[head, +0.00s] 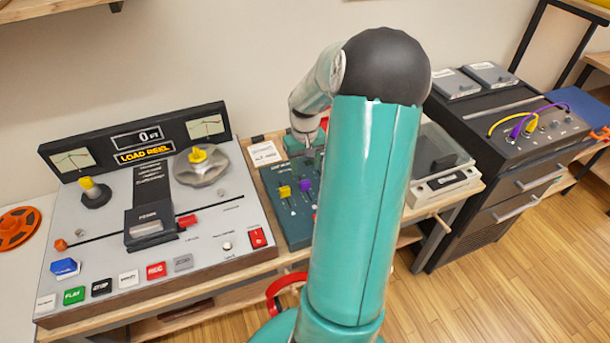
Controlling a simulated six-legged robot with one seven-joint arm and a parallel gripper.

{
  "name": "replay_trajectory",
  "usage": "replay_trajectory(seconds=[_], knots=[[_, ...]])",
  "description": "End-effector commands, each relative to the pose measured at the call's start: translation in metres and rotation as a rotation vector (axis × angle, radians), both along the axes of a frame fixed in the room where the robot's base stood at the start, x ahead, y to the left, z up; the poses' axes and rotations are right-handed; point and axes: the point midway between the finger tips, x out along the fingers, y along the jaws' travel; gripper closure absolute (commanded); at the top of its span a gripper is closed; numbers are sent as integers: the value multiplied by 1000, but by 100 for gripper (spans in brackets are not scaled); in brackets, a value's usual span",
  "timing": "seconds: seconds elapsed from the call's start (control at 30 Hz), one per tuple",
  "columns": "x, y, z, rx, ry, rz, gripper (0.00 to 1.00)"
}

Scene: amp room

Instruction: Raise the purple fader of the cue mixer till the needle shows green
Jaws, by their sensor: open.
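The cue mixer (298,232) is a dark blue-green panel on the bench, partly hidden behind my arm. Its purple fader cap (305,185) shows just left of my arm, to the right of a yellow fader cap (285,191). A red cap shows in part at my arm's edge. My gripper (306,137) is small in view, above the back part of the mixer, beyond the purple fader and apart from it. It is open and holds nothing that I can see. The mixer's needle and its colour zone cannot be made out.
A tape machine (110,233) with two meters and coloured buttons stands to the left. A small label card (264,153) is behind the mixer. A grey device with a clear lid (444,180) and a patch cabinet (520,150) with cables stand to the right.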

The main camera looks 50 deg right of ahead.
Motion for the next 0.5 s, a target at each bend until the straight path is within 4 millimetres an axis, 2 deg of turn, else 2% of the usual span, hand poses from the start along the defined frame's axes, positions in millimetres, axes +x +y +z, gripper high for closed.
replay_trajectory(seconds=[0.1,0.23,0.4,0.5], knots=[[0,-1,28,-5,-2,-1,51],[1,0,52,-4,-2,-1,51],[0,0,68,-1,-1,1,51],[0,0,70,1,-1,0,51]])
